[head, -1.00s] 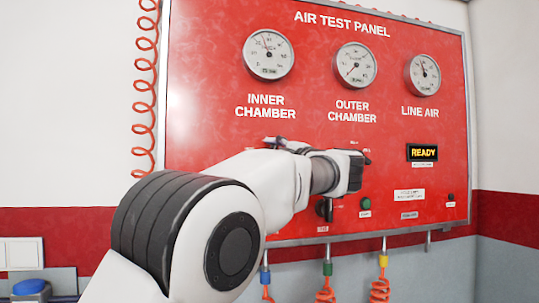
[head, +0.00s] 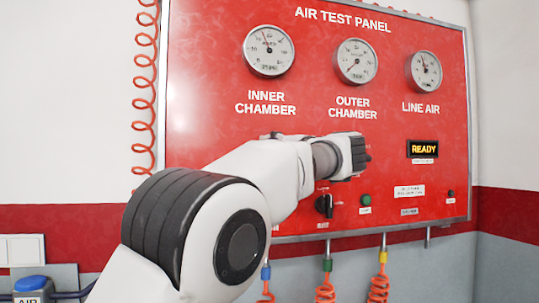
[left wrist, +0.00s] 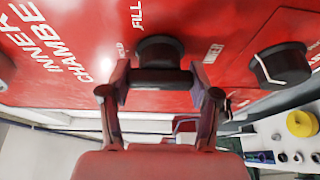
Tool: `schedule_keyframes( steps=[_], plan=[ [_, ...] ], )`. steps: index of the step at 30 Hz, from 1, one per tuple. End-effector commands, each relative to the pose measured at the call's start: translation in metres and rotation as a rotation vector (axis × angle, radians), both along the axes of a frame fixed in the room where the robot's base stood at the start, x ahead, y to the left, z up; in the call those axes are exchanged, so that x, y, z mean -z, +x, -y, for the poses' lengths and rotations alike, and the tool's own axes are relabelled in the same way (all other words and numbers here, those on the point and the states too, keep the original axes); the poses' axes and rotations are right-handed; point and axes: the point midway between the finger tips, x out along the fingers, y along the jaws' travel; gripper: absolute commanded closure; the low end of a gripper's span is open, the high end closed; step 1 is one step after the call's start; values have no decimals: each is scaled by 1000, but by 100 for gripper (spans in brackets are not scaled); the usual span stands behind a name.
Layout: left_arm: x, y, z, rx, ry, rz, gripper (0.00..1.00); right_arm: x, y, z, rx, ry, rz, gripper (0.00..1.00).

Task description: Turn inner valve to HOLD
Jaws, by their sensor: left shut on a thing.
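In the left wrist view, a round black valve knob (left wrist: 160,52) sits on the red panel beside the letters "FILL" and the "INNER CHAMBER" lettering. My left gripper (left wrist: 160,77) is shut on this knob, with one finger on each side. The knob's pointer and its setting are not visible. In the head view my left arm's wrist covers this knob and the fingertips, below the "INNER CHAMBER" and "OUTER CHAMBER" lettering. My right gripper is in neither view.
The red panel (head: 210,100) carries gauges and a lit "READY" display (head: 423,149). Orange coiled hoses (head: 326,290) hang beneath it. A blue-topped box (head: 30,286) is at lower left.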

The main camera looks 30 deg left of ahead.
Motion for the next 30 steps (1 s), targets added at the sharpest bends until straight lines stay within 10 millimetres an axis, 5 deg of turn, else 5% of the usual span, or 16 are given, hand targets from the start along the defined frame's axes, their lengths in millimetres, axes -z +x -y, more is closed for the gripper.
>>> schedule_keyframes(
  steps=[2,3,5,17,30],
  plan=[
    [-2,0,0,1,2,3,73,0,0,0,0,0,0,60],
    [-2,0,0,2,2,3,28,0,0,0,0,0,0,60],
    [-2,0,0,1,2,3,12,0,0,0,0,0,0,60],
    [-1,-2,7,2,2,1,12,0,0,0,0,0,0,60],
    [-1,-32,100,2,4,1,12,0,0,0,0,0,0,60]
  ],
)
